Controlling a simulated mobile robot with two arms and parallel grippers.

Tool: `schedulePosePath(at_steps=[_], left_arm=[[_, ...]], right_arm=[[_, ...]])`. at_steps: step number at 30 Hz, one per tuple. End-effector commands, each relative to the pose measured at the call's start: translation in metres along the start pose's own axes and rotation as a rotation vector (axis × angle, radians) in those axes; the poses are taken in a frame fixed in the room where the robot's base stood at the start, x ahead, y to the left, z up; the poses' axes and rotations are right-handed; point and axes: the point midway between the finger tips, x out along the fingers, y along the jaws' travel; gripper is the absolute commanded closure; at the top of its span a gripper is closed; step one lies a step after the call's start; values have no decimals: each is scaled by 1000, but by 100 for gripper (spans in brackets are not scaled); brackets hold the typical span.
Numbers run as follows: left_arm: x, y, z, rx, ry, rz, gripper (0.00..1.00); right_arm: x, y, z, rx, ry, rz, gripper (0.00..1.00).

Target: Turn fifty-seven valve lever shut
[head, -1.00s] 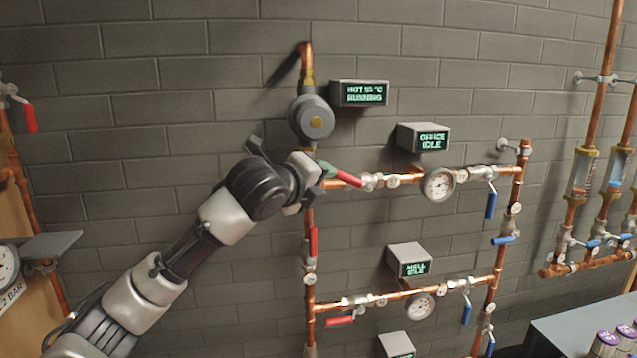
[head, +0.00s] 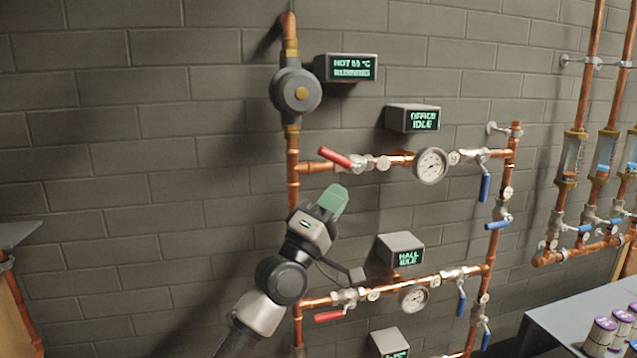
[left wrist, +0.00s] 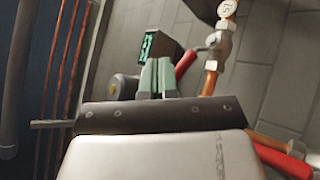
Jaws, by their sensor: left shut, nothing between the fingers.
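The tag numbers are too small to read in the head view, so I cannot tell which valve is fifty-seven. A red lever (head: 335,157) on the office line slants up and left from its valve (head: 360,163), off the pipe line. Another red lever (head: 328,316) on the hall line points left, roughly along its pipe. My left gripper (head: 335,197) is shut and empty, below the office lever and apart from it. In the left wrist view its green fingers (left wrist: 156,76) are together, left of a red lever (left wrist: 186,63); a tag (left wrist: 228,8) shows above.
The round pump (head: 297,91) is on the vertical copper pipe above left of my gripper. Gauges (head: 430,166) and blue levers (head: 485,188) are to the right. A grey table (head: 555,318) with canisters is at lower right. The wall left of the pipes is clear.

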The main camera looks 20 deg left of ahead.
Motion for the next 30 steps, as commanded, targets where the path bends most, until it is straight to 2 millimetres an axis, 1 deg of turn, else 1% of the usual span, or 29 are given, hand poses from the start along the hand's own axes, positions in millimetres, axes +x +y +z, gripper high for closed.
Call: schedulePosePath(at_steps=[1,3,6,9,12,14,16,24,30], left_arm=[[-12,-11,-2,-177,61,26,100],[-23,-18,-8,-399,135,71,100],[-37,-27,-17,-641,216,135,100],[-47,-33,-23,-791,265,184,100],[-49,-34,-26,-857,285,209,100],[-45,-33,-29,-868,288,214,100],[-37,-32,-32,-870,287,214,100],[11,-27,-48,-865,285,211,100],[36,-27,-56,-863,285,210,100]], right_arm=[[8,0,1,0,0,0,57],[12,0,1,0,0,0,57],[16,0,1,0,0,0,57],[18,0,1,0,1,0,57],[18,0,1,0,1,0,57],[15,0,1,0,1,0,57],[11,0,0,0,1,0,57],[-10,0,-1,1,1,0,57],[-19,0,-2,1,1,0,57]])
